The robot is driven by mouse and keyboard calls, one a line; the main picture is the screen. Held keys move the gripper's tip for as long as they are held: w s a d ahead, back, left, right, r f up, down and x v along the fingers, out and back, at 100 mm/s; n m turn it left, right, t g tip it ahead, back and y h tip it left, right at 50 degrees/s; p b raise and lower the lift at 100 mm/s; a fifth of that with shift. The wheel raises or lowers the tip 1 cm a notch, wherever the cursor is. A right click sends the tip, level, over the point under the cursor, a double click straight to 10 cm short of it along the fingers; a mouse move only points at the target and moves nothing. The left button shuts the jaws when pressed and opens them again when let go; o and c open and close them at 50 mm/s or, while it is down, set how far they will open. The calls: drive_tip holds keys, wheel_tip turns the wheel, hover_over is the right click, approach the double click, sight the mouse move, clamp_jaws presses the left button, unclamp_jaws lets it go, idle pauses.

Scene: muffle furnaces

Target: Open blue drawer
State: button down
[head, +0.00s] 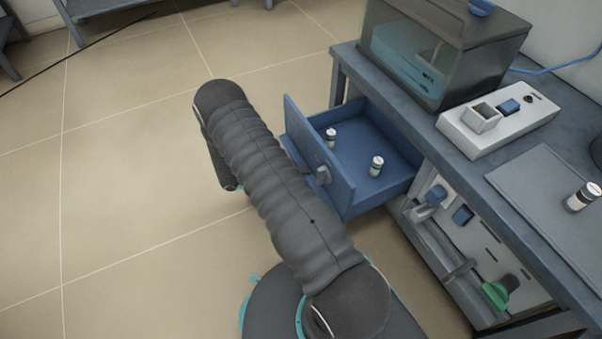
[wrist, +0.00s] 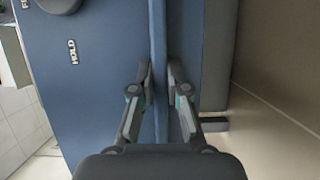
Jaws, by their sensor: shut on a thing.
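The blue drawer (head: 389,130) is pulled out from under the grey bench, and its inside shows from above. In the wrist view, my gripper (wrist: 160,76) is shut on a thin upright blue edge (wrist: 159,35), with a finger on each side. Blue surfaces lie on both sides of this edge; the left one carries the word HOLD. In the head view my arm hides the gripper.
The bench (head: 558,124) carries a glass-fronted box (head: 415,52), a white switch unit (head: 515,125) and a vial on a grey mat (head: 530,185). A panel with a green knob (head: 497,291) is below. Open tiled floor (head: 130,180) lies at the left.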

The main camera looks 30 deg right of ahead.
drive_tip(key=c, duration=1.2)
unclamp_jaws()
drive_tip(key=shift+a, duration=0.1)
drive_tip(key=shift+o, duration=0.2)
drive_tip(key=v, duration=1.2)
